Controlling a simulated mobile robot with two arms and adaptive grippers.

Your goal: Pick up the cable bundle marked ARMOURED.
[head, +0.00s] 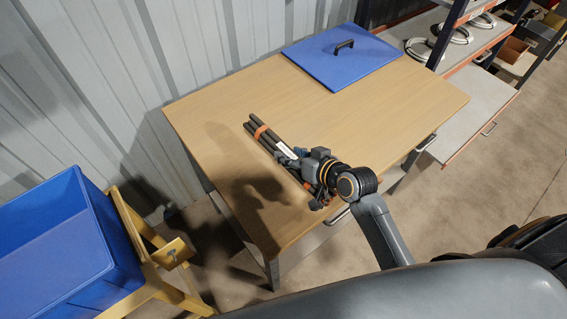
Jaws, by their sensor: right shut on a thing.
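A bundle of dark cables (262,133) with orange ties lies along the wooden table (225,110), left of its middle. A white label (286,150) shows on it, but its print is too small to read. My right gripper (300,163) is shut on the bundle near its middle, and its body hides part of the cables. The near end of the bundle shows beside the gripper. I cannot tell whether the bundle touches the table. My left gripper is not in view.
A blue lid (335,66) with a black handle lies at the table's far end. A blue bin (52,235) on a yellow stand is at the left. Shelves with white cable coils (418,48) stand at the upper right. A corrugated wall runs behind the table.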

